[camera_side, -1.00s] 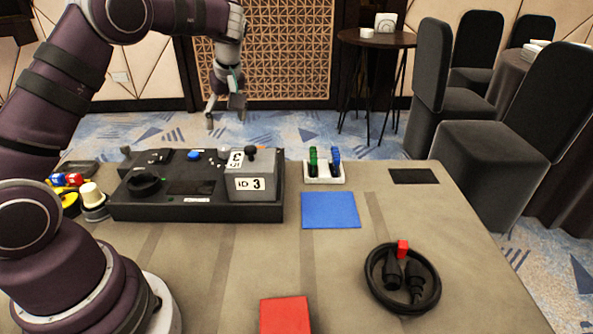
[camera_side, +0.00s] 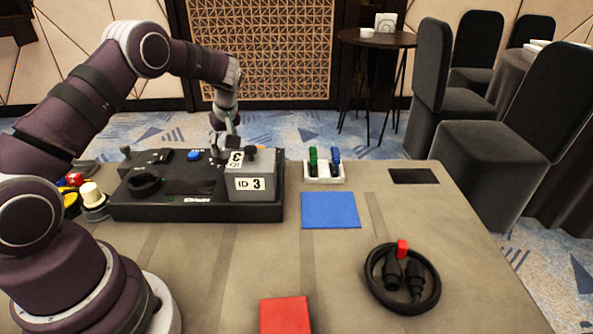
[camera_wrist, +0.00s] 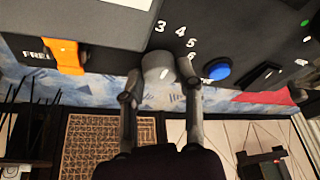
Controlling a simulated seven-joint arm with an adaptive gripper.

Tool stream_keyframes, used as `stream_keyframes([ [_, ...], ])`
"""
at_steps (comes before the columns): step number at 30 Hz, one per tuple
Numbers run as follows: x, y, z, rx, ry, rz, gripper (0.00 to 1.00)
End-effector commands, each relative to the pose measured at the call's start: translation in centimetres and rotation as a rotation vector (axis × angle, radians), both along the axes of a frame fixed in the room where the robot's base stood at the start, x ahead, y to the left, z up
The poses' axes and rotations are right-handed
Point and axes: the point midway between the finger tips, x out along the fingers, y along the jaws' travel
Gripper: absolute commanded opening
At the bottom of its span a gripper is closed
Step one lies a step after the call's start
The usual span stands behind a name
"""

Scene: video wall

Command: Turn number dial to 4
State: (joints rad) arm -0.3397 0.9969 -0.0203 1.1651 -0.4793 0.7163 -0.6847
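The number dial (camera_wrist: 158,68) is a pale grey round knob in the wrist view, with white numerals 3, 4, 5 and 6 printed in an arc beside it. Its pointer, if any, cannot be made out. My gripper (camera_wrist: 160,66) has its two dark fingers apart, one on each side of the dial; whether they touch it is not clear. In the side view my gripper (camera_side: 226,142) is low at the back of the black console (camera_side: 150,212), beside the grey "ID 3" box (camera_side: 252,194). The dial is not clearly visible there.
A blue button (camera_wrist: 217,69) lies right of the dial, and an orange part (camera_wrist: 68,56) left of it. The console also carries a black round knob (camera_side: 144,183). A white holder (camera_side: 324,178), blue square (camera_side: 330,210) and coiled cable (camera_side: 372,285) lie to the right.

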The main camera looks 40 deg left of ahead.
Motion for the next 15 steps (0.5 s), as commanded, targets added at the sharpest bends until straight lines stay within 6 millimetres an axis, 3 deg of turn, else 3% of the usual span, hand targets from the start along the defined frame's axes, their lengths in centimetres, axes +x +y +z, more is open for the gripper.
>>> stream_keyframes([
  [1, 0.01, 0.00, 0.00, 0.000, 0.000, 0.000, 0.21],
  [6, 0.01, 0.00, 0.01, 0.000, 0.000, 0.000, 0.00],
  [15, -0.16, 0.13, 0.04, 0.001, 0.000, -0.230, 0.00],
])
